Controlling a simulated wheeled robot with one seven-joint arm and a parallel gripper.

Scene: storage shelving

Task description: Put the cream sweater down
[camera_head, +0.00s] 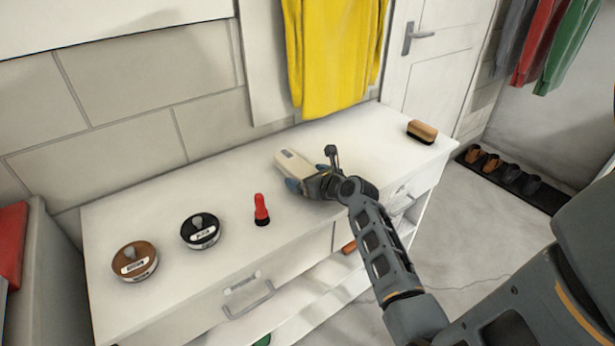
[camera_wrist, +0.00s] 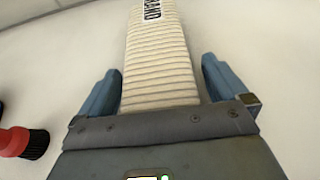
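The cream sweater (camera_head: 297,168) is a folded, ribbed bundle lying on the white cabinet top below the yellow garment. In the wrist view the sweater (camera_wrist: 158,62) runs away from my gripper, with a black and white label near its far end. My gripper (camera_head: 308,184) is at its near end, low over the cabinet top. In the wrist view the blue fingers of my gripper (camera_wrist: 160,85) stand apart, one on each side of the sweater. A narrow gap shows beside the right finger; the left finger is very close to the sweater's edge.
A red-handled brush (camera_head: 261,210), a black tin (camera_head: 200,231) and a brown tin (camera_head: 134,261) stand left on the cabinet top (camera_head: 170,200). A wooden brush (camera_head: 422,132) lies at its right end. A yellow garment (camera_head: 332,55) hangs behind. Clear surface lies right of the sweater.

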